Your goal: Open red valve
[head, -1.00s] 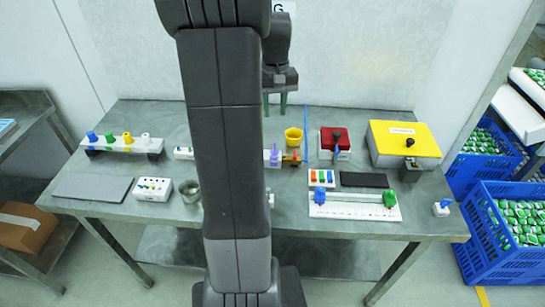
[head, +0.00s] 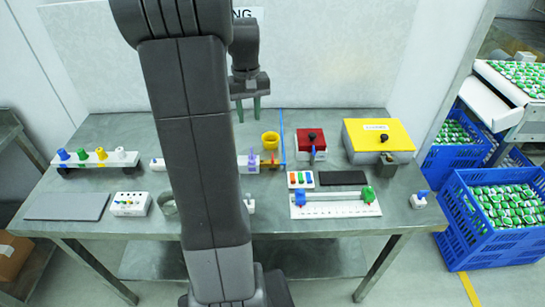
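A small red valve handle (head: 273,159) sits on a brass-coloured fitting right of a purple-tipped bottle on the steel table. Part of the pipe line to its left is hidden behind my arm. Whether the valve is open or closed is too small to tell. My gripper (head: 248,110) hangs above the back of the table, up and to the left of the valve. Its two green fingers are apart, with nothing between them.
A yellow cup (head: 270,140) stands just behind the valve, beside a thin blue upright (head: 283,135). A red box (head: 311,140) and a yellow box (head: 379,139) are to the right. A white ruled slide (head: 336,204) lies in front.

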